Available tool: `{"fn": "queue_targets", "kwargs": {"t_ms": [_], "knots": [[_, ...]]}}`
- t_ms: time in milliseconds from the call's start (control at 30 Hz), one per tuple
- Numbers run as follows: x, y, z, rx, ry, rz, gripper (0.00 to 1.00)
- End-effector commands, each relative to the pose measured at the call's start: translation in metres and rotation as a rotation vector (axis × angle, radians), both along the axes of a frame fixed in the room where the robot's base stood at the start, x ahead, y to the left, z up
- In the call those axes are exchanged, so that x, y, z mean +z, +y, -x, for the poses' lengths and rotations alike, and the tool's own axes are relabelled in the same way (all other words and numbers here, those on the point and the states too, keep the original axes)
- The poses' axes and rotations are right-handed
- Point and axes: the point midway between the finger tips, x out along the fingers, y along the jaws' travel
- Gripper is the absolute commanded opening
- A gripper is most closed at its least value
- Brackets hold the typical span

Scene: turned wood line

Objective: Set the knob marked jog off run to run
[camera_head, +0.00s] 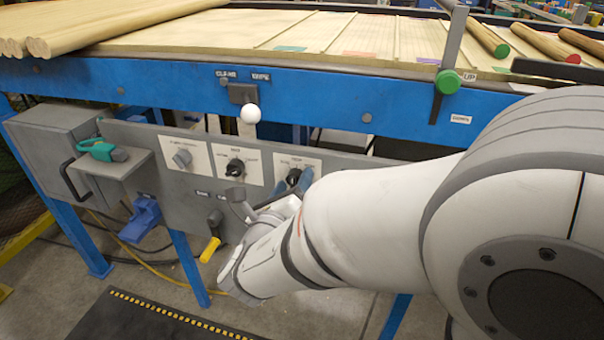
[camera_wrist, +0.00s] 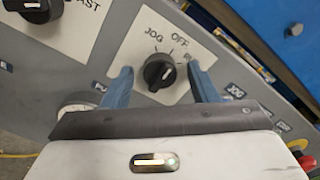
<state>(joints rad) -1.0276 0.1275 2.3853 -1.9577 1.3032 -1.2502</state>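The black jog off run knob (camera_wrist: 157,74) is on a white plate in the wrist view, with JOG and OFF printed above it. The third label is mostly hidden behind my right finger. A pale mark shows on the knob, but I cannot tell for sure which label it points at. My gripper (camera_wrist: 160,70) is open, its two blue fingers on either side of the knob with gaps between.
Another black knob (camera_head: 235,167) and a grey switch (camera_head: 182,158) are on plates to the left. A yellow-handled lever (camera_head: 209,250) hangs below. A white ball-topped lever (camera_head: 250,113) stands out above the panel. A red button (camera_wrist: 307,162) is at the wrist view's lower right.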

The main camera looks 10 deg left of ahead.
Motion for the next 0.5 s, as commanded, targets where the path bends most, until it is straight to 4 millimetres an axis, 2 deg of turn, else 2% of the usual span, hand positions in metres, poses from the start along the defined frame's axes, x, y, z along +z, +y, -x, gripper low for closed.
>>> {"fn": "queue_targets", "kwargs": {"t_ms": [67,500], "knots": [[-0.0001,-0.0001,0.0001,0.000,0.000,0.000,0.47],[-0.0002,-0.0004,0.0000,-0.001,0.001,0.000,0.11]]}}
